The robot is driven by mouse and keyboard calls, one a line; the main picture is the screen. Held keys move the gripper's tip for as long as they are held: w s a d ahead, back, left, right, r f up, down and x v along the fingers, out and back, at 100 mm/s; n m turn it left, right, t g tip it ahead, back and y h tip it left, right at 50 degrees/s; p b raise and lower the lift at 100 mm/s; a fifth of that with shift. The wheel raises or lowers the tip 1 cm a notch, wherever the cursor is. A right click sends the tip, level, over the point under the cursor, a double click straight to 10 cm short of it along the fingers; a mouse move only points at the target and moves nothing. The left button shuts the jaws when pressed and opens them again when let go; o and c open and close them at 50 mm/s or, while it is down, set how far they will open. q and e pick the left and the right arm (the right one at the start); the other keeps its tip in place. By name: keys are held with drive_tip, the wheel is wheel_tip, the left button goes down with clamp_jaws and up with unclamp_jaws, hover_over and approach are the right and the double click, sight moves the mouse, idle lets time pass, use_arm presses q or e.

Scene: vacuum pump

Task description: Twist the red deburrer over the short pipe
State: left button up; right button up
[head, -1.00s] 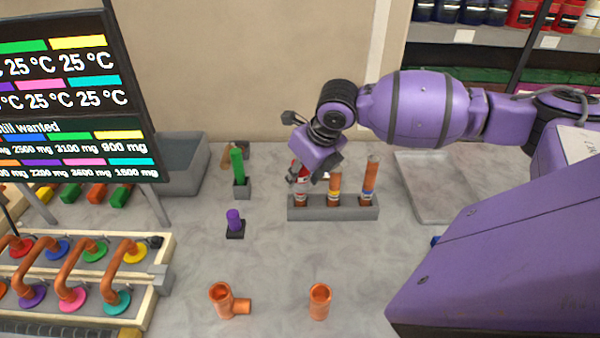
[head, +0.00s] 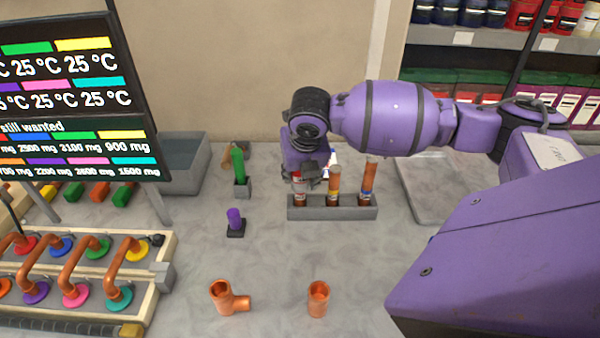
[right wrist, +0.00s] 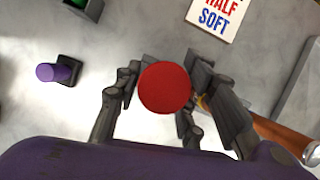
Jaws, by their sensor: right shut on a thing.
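The red deburrer (right wrist: 164,88) shows its round red end between the fingers of my right gripper (right wrist: 165,95) in the right wrist view. The gripper is shut on it. In the head view my right gripper (head: 303,178) is over the left slot of the grey rack (head: 350,212). The short pipe (head: 300,199) shows only as a bit of copper in that slot, below the fingers. The gripper hides most of the deburrer, and I cannot tell how far it sits over the pipe. My left gripper is not in view.
Two taller copper pipes (head: 334,186) (head: 368,180) stand in the rack just right of the gripper. A green tool (head: 239,166) and a purple tool (head: 234,218) stand to the left. Two copper fittings (head: 230,298) (head: 318,298) stand in front, with clear bench around them.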

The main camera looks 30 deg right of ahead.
drive_tip(key=shift+d+n+y, duration=0.15)
drive_tip(key=shift+n+y, duration=0.15)
drive_tip(key=shift+n, duration=0.6)
drive_tip(key=n+y, duration=0.1)
drive_tip(key=n, duration=0.1)
drive_tip(key=shift+n, duration=0.4)
drive_tip(key=shift+n+y+b, duration=0.3)
drive_tip(key=shift+n+y, duration=0.2)
drive_tip(key=shift+n, duration=0.4)
drive_tip(key=shift+r, duration=0.1)
drive_tip(key=shift+r, duration=0.1)
